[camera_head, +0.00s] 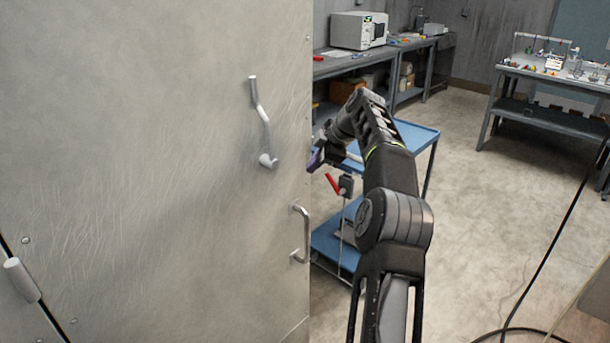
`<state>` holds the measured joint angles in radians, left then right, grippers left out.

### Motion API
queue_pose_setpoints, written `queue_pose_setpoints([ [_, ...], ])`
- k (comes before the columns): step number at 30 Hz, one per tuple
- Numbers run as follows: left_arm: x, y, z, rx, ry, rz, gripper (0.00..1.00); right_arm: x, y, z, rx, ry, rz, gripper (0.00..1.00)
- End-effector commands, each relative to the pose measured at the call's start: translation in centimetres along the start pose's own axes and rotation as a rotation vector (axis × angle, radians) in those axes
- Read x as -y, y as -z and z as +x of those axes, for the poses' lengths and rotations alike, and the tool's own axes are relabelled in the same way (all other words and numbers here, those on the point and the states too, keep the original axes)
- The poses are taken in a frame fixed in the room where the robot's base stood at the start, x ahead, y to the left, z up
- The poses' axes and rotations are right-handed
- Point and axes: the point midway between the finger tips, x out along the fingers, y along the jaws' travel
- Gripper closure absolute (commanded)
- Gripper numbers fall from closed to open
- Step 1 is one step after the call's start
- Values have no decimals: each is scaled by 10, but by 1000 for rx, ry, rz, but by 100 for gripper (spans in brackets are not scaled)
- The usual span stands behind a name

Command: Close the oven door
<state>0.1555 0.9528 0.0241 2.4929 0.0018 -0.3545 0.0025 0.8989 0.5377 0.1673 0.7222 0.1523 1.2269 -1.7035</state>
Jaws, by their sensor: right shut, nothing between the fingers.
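The oven door (150,170) is a large scratched grey metal panel that fills the left half of the head view. It carries a long bent lever handle (263,120) and a smaller U-shaped pull handle (305,235) near its right edge. A hinge (22,279) shows at the lower left, beside a dark gap. My right gripper (316,160) is shut and empty at the door's right edge, to the right of the lever handle. Whether it touches the door, I cannot tell. My left gripper is not in view.
A blue cart (415,135) with a red-handled tool (333,183) stands behind my right arm. Workbenches (340,68) line the back wall, one with a white instrument (358,30). Another table (550,75) stands at the right. A black cable (560,240) crosses the otherwise open floor.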

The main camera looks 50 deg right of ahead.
Motion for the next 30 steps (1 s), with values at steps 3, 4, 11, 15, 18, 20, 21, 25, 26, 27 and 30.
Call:
queue_pose_setpoints([
  [3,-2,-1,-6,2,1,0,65,-8,-5,-22,3,-3,2,100],
  [4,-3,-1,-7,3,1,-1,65,-10,-6,-26,3,-2,2,100],
  [11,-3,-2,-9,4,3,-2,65,-13,-9,-38,2,0,2,100],
  [15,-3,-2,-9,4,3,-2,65,-13,-10,-38,2,1,2,100],
  [18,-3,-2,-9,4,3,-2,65,-13,-10,-38,3,1,2,100],
  [20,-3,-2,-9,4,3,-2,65,-13,-10,-38,3,1,2,100],
  [21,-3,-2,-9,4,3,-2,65,-13,-10,-38,3,1,2,100],
  [25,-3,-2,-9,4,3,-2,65,-13,-10,-38,3,1,2,100],
  [26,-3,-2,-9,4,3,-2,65,-13,-10,-38,3,1,2,100],
  [27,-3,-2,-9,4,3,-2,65,-12,-10,-38,3,1,2,100],
  [30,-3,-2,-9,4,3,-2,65,-12,-10,-38,3,1,2,100],
])
